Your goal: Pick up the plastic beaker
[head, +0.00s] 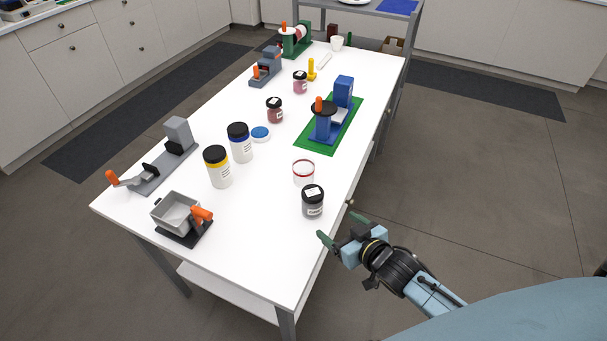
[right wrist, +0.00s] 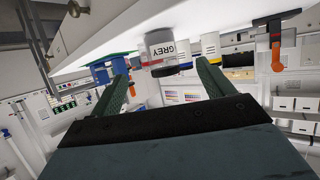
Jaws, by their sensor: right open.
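A white, cup-like vessel with a red rim (head: 303,173) stands upright on the white table, just behind a dark grey jar (head: 312,201). A small white cup (head: 337,43) stands at the table's far end. I cannot tell for sure which of the two is the plastic beaker. My right gripper (head: 340,227) is open and empty, off the table's right edge, in front of the grey jar and apart from it. In the right wrist view the jar, labelled GREY (right wrist: 164,48), shows beyond the open fingers (right wrist: 162,64). My left gripper is not in view.
Yellow-banded (head: 218,167) and blue-banded (head: 240,143) jars stand left of the red-rimmed vessel, near a blue lid (head: 260,133). A blue device on a green mat (head: 313,140) stands behind it. A grey tray device (head: 178,213) is at front left. The table's front right is clear.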

